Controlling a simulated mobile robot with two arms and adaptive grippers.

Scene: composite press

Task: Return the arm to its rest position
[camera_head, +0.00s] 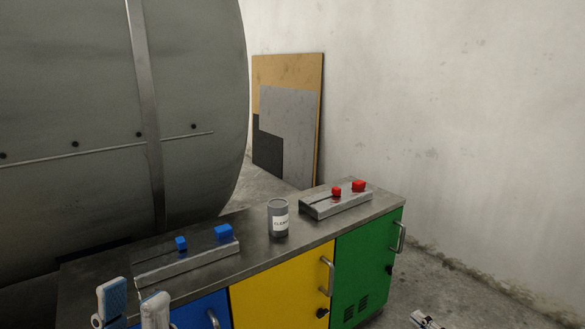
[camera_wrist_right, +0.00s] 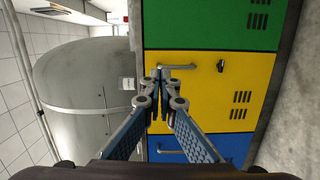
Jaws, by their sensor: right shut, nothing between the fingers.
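My left gripper (camera_head: 134,303) is at the lower left of the head view, in front of the blue cabinet door. Its two fingers stand apart with nothing seen between them. Part of my right gripper (camera_head: 424,320) shows at the bottom edge of the head view, over the floor to the right of the cabinet. In the right wrist view my right gripper (camera_wrist_right: 160,82) is shut and empty, its fingertips meeting in front of the yellow door. I cannot tell how far it is from the door handle behind it. Most of both arms is out of view.
A cabinet with blue, yellow (camera_head: 280,288) and green (camera_head: 369,262) doors carries a blue-button panel (camera_head: 186,264), a grey can (camera_head: 278,218) and a red-button panel (camera_head: 336,205). Door handles stick out. A large metal cylinder (camera_head: 75,105) stands behind. Boards (camera_head: 288,115) lean on the wall.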

